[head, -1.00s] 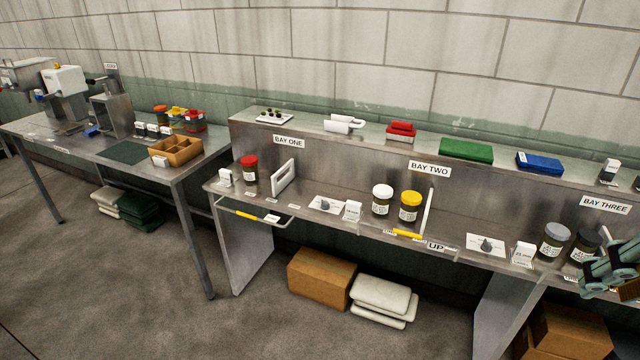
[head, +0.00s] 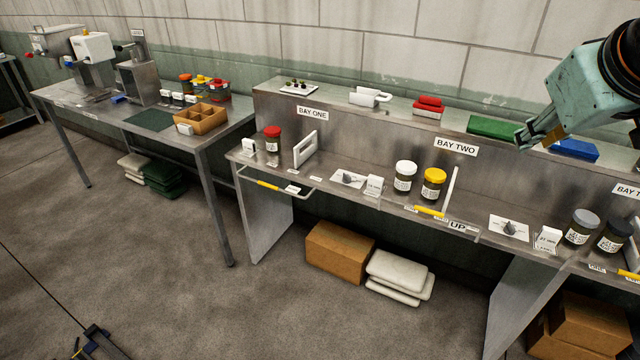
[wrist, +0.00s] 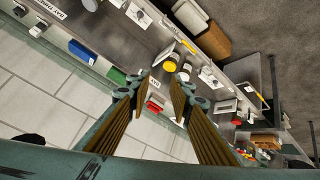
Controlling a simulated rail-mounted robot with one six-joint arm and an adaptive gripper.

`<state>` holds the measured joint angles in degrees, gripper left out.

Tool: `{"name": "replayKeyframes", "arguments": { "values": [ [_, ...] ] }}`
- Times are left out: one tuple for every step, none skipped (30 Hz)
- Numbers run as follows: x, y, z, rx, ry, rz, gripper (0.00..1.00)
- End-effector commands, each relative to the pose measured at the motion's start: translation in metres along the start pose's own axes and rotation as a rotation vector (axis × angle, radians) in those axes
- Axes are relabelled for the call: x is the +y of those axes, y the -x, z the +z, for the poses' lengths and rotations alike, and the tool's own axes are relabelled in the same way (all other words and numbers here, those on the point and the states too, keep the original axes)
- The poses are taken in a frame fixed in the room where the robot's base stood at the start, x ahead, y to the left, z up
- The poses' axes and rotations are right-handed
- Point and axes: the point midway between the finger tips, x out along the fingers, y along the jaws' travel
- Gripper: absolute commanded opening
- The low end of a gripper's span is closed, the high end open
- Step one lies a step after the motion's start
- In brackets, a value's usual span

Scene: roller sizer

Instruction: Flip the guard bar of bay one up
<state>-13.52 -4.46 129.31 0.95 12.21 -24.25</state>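The guard bar of bay one (head: 268,185) is a thin wire loop with a yellow grip. It sticks out low in front of the shelf edge, below the BAY ONE sign (head: 312,113), at left centre of the head view. Its yellow grip also shows small at the right of the wrist view (wrist: 262,98). My gripper (head: 537,138) is at the upper right of the head view, in the air over bay two's right side, well apart from the bar. In the wrist view my gripper (wrist: 160,82) has its two fingers spread with nothing between them.
Bay one holds a red-lidded jar (head: 273,140), a white handle-shaped frame (head: 305,149) and a knob plate (head: 347,178). A table (head: 215,145) stands left.

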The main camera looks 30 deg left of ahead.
Motion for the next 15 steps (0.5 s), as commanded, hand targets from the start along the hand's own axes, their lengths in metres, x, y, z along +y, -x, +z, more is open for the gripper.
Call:
{"name": "replayKeyframes", "arguments": {
  "values": [
    [-0.003,-0.012,-0.009,0.011,0.019,-0.002,0.2],
    [-0.003,-0.018,-0.015,0.021,0.031,-0.001,0.2],
    [-0.005,-0.026,-0.023,0.033,0.048,0.0,0.2],
    [-0.006,-0.032,-0.029,0.043,0.059,0.001,0.2],
    [-0.007,-0.037,-0.035,0.051,0.071,0.001,0.2],
    [-0.009,-0.046,-0.042,0.063,0.088,0.002,0.2],
    [-0.011,-0.052,-0.048,0.072,0.099,0.003,0.2],
    [-0.012,-0.057,-0.054,0.082,0.11,0.005,0.2],
    [-0.014,-0.066,-0.061,0.094,0.127,0.005,0.2],
    [-0.016,-0.071,-0.067,0.104,0.138,0.007,0.2],
    [-0.018,-0.077,-0.072,0.112,0.15,0.007,0.2],
    [-0.021,-0.085,-0.079,0.124,0.166,0.009,0.2],
    [-0.023,-0.091,-0.085,0.133,0.177,0.011,0.2],
    [-0.025,-0.097,-0.09,0.143,0.188,0.012,0.2],
    [-0.028,-0.104,-0.097,0.155,0.205,0.014,0.2]
  ]
}}
